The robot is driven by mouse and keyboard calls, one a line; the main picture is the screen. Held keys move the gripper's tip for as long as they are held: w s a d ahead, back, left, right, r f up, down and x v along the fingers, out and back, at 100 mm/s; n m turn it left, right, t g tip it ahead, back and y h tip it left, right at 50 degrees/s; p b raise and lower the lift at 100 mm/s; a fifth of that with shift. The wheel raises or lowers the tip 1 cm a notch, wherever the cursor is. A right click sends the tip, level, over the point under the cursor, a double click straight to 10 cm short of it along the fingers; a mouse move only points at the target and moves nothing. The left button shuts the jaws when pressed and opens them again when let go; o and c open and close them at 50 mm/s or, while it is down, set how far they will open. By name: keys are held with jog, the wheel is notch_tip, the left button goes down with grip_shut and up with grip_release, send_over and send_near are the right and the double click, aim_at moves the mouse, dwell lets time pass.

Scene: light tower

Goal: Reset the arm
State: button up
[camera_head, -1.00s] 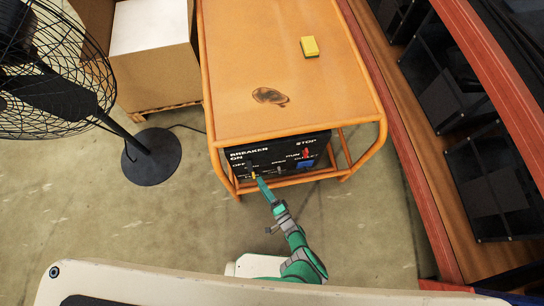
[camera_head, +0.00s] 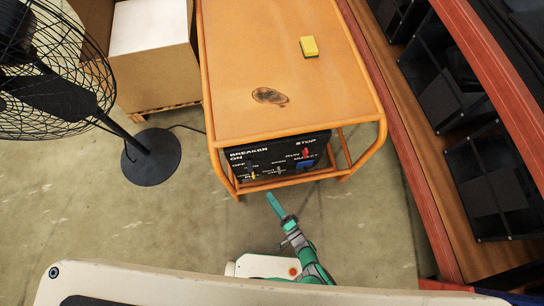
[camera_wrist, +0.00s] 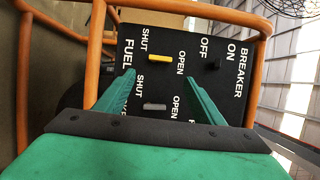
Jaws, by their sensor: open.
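My gripper (camera_head: 271,197) is green and sits in front of the orange-framed generator's black control panel (camera_head: 262,159), apart from it. In the wrist view my gripper (camera_wrist: 160,88) has its two green fingers spread with nothing between them. The panel (camera_wrist: 180,75) there shows a yellow fuel lever (camera_wrist: 159,58) lying between SHUT and OPEN labels, a grey lever (camera_wrist: 154,106) below it, and a dark breaker switch (camera_wrist: 213,64) by OFF and ON. The head view also shows a red switch (camera_head: 306,152) near RUN. The lower panel is hidden behind my gripper in the wrist view.
An orange frame (camera_head: 290,185) surrounds the panel. A yellow sponge-like block (camera_head: 309,47) lies on the orange top (camera_head: 240,60). A black fan (camera_head: 152,155) stands at left by a cardboard box (camera_head: 155,75). Red-edged shelving (camera_head: 440,215) is at right.

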dwell(0.4)
jog(key=s+d+r+n+t+h, duration=0.1)
jog(key=s+d+r+n+h, duration=0.15)
jog(key=d+r, duration=0.25)
jog(key=s+d+r+n+h, duration=0.1)
jog(key=d+r+n, duration=0.3)
jog(key=d+r, duration=0.15)
jog(key=s+a+r+n+h, duration=0.1)
jog(key=s+a+r+h, duration=0.1)
jog(key=r, duration=0.8)
jog(key=s+a+r+n+h, duration=0.1)
jog(key=s+a+r+h, duration=0.2)
jog(key=r, duration=0.8)
jog(key=s+a+r+n+h, duration=0.2)
jog(key=s+a+r, duration=0.1)
jog(key=r, duration=0.8)
jog(key=shift+s+a, duration=0.15)
jog(key=shift+s, duration=0.45)
jog(key=shift+f+h, duration=0.1)
jog(key=shift+h, duration=0.15)
